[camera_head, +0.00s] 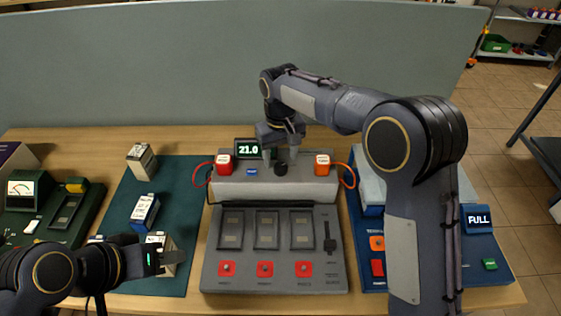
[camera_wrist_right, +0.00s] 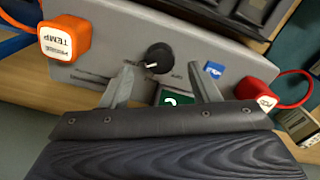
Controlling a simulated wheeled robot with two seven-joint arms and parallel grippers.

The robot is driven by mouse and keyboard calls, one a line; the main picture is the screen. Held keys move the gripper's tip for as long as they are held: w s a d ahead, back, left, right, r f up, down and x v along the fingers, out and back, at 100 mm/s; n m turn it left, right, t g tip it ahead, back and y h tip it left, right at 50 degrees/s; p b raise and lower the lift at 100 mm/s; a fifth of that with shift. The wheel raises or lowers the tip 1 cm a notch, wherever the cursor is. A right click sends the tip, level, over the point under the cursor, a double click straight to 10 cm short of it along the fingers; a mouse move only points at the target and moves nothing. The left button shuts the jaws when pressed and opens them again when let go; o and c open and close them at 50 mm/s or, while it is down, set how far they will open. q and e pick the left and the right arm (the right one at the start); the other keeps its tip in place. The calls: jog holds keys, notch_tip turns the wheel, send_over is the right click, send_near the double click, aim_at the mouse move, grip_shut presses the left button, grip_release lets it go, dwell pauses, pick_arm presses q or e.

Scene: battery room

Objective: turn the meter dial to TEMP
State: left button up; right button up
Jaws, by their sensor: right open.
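The meter's black round dial (camera_head: 281,168) sits on the grey meter panel (camera_head: 300,188), between a red plug (camera_head: 224,164) and an orange plug (camera_head: 322,165). In the right wrist view the dial (camera_wrist_right: 158,58) shows a white pointer mark towards the lower left; the small panel lettering is too blurred to read. The orange plug's label there (camera_wrist_right: 63,40) includes TEMP. The display (camera_head: 247,149) reads 21.0. My right gripper (camera_head: 280,153) is open, its fingers either side of the dial and apart from it. My left gripper (camera_head: 172,258) is beside a white box; its jaw opening is unclear.
A grey base with several slots and red buttons (camera_head: 265,269) stands in front of the meter. Several small boxes (camera_head: 145,211) stand on the green mat (camera_head: 182,220) at left. A grey partition (camera_head: 200,70) rises behind.

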aim_at(281, 166)
jog(key=shift+r, duration=2.35)
jog(key=s+d+r+m+t+y, duration=0.1)
jog(key=s+d+r+y, duration=0.15)
jog(key=s+d, duration=0.45)
jog(key=s+d+r+m+t+y, duration=0.15)
jog(key=s+d+r, duration=0.25)
jog(key=d, duration=0.5)
jog(key=s+d+f+m+t, duration=0.1)
jog(key=s+d+f+m, duration=0.1)
jog(key=s, duration=0.7)
jog(key=s+d+f+m+t, duration=0.2)
jog(key=s+f, duration=0.2)
jog(key=s, duration=0.6)
jog(key=shift+d+f, duration=0.3)
jog(key=shift+d, duration=0.1)
jog(key=shift+s, duration=0.1)
